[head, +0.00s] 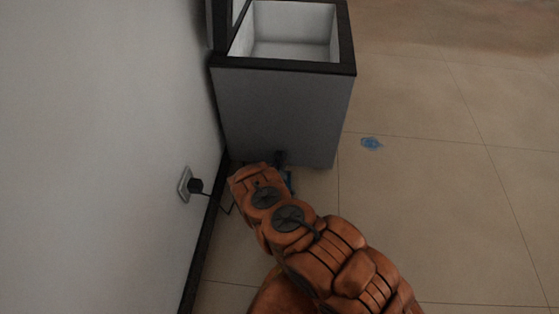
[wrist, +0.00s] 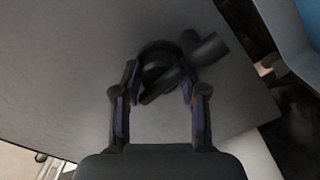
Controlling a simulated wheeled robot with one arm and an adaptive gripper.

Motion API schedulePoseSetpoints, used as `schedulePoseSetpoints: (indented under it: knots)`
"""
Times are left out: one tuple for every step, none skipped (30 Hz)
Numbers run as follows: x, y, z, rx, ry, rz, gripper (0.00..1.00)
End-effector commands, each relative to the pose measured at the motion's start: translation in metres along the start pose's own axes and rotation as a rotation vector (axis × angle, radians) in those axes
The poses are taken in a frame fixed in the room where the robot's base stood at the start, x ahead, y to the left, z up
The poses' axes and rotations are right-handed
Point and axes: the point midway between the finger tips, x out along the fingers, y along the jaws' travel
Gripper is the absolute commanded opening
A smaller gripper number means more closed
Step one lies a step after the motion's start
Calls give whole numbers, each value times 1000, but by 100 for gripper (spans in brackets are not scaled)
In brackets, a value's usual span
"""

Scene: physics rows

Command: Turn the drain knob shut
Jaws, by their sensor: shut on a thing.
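The drain knob (wrist: 160,80) is black and round with a raised bar across it, on the grey side of the chest freezer (head: 285,115). A short dark spout (wrist: 205,48) sticks out beside it in the wrist view. My gripper (wrist: 157,90) has one finger on each side of the knob and is shut on it. The bar lies tilted between the fingers. In the head view my orange arm reaches to the freezer's lower front and hides the knob and most of the gripper.
The freezer lid is open and the inside looks empty. A black plug (head: 196,185) sits in the wall socket, its cord running down near my arm. A blue patch (head: 371,143) lies on the tiles. A blue thing (head: 289,181) shows behind my arm.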

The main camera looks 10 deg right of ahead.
Motion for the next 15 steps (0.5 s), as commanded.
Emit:
schedulePoseSetpoints:
  knots:
    - [0,-1,-4,1,6,0,7]
    - [0,-1,-4,1,7,-1,7]
    - [0,-1,-4,2,7,0,7]
    - [0,-1,-4,2,7,-1,7]
    - [0,-1,-4,2,7,-1,7]
    - [0,-1,-4,2,8,-1,45]
    - [0,-1,-4,2,8,-1,48]
    - [0,-1,-4,2,8,-1,51]
    - [0,-1,-4,2,8,-1,56]
    - [0,-1,-4,2,7,-1,59]
    - [0,-1,-4,2,7,-1,62]
    - [0,-1,-4,2,6,-1,66]
    - [0,-1,-3,2,6,-1,66]
    - [0,-1,-3,2,6,-1,66]
    - [0,-1,-3,2,5,-1,66]
